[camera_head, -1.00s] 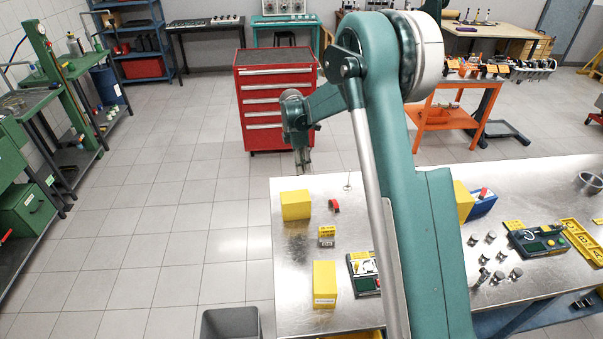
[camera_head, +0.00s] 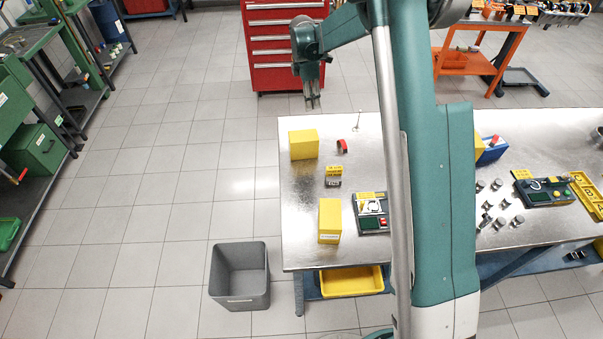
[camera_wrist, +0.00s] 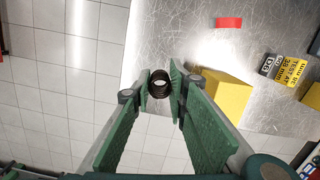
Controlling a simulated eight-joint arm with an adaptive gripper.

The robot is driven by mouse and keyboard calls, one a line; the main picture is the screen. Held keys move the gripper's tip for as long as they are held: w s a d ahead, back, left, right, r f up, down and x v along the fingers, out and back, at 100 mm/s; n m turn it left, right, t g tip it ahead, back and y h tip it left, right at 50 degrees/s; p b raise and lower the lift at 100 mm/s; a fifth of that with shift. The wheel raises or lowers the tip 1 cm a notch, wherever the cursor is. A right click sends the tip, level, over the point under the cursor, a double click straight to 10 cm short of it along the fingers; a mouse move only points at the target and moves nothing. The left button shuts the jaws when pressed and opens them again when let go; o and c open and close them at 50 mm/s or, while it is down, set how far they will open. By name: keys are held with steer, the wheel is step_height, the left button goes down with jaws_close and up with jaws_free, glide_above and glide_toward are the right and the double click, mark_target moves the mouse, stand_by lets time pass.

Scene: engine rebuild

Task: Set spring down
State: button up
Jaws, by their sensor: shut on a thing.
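The spring (camera_wrist: 160,83) is a small dark coil, seen nearly end-on in the wrist view. My gripper (camera_wrist: 160,86) is shut on it, with a green finger pad on each side. In the head view my gripper (camera_head: 313,104) points down at the far left edge of the metal workbench (camera_head: 310,240). The spring is too small to make out there. In the wrist view it appears over the bench edge beside a yellow block (camera_wrist: 225,95); its height above the bench cannot be told.
The yellow block (camera_head: 304,145), a red piece (camera_head: 342,147) and a small labelled yellow-and-grey block (camera_head: 333,171) stand near the bench's left end. Another yellow block (camera_head: 329,220) is nearer. A thin upright rod (camera_head: 358,120) stands by the far edge. A grey bin (camera_head: 240,276) is on the floor.

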steer(key=s+a+r, duration=0.1)
steer(key=s+a, duration=0.1)
steer(key=s, duration=0.3)
steer(key=s+a+r, duration=0.1)
steer(key=s+r, duration=0.1)
steer(key=s, duration=0.4)
steer(key=s+a+r, duration=0.1)
steer(key=s+a, duration=0.1)
steer(key=s, duration=0.4)
steer(key=shift+a+r+b, duration=0.3)
steer(key=shift+r, duration=0.1)
glide_above(300, 195)
steer(key=f, duration=0.1)
steer(key=shift+a+f+b, duration=0.15)
steer(key=shift+f+b, duration=0.15)
steer(key=shift+f, duration=2.25)
steer(key=shift+f, duration=0.15)
steer(key=shift+f, duration=2.8)
steer(key=shift+f, duration=0.1)
steer(key=shift+f, duration=2)
